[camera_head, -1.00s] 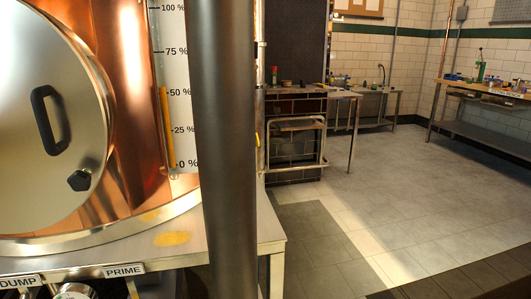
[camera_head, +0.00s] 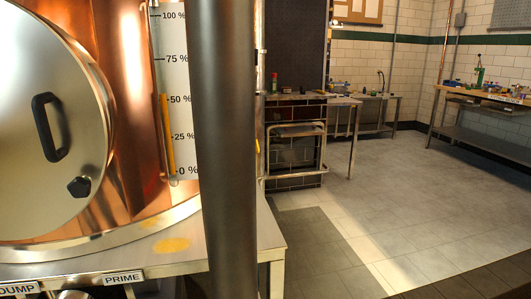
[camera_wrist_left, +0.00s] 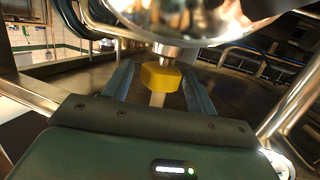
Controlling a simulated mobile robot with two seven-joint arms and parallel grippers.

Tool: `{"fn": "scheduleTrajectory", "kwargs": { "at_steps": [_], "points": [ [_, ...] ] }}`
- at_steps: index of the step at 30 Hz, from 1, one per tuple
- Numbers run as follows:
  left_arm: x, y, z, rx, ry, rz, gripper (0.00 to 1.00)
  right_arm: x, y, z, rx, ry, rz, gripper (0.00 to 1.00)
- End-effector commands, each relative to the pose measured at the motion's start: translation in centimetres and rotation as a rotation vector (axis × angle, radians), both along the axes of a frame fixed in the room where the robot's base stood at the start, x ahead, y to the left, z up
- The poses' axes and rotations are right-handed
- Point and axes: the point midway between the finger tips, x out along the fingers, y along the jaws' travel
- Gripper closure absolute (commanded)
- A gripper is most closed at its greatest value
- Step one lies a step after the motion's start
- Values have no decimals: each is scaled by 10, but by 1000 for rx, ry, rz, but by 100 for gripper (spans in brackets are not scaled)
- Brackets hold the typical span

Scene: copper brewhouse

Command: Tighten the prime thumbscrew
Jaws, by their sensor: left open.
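In the left wrist view a yellow, faceted thumbscrew knob (camera_wrist_left: 160,77) sits on a short metal stem under a shiny rounded metal body (camera_wrist_left: 195,18). My left gripper (camera_wrist_left: 157,82) is open, with one blue-grey finger on each side of the knob. Gaps seem to show between the fingers and the knob; contact is hard to judge. In the head view the PRIME label (camera_head: 124,278) is on the front edge of the steel stand, right of the DUMP label (camera_head: 16,289). The thumbscrew and both grippers are out of the head view.
A copper vessel (camera_head: 135,100) with a round door and black handle (camera_head: 50,127) stands on the steel stand (camera_head: 235,235). A level gauge (camera_head: 178,100) is on its side. Metal tubes (camera_wrist_left: 290,100) run close beside the left gripper. Open floor (camera_head: 400,200) lies to the right.

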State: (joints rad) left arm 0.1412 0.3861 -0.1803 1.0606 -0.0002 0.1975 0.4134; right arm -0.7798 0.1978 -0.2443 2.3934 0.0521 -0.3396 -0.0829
Motion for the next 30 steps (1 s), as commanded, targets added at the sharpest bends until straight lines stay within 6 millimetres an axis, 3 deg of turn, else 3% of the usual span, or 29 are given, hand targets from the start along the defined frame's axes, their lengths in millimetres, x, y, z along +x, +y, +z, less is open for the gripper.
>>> {"fn": "scheduleTrajectory", "kwargs": {
  "at_steps": [5,19,30],
  "points": [
    [-5,1,3,0,1,0,43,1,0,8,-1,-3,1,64],
    [-51,2,14,-1,2,1,43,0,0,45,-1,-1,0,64],
    [-59,3,13,0,-1,1,43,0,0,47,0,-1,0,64]
  ]
}}
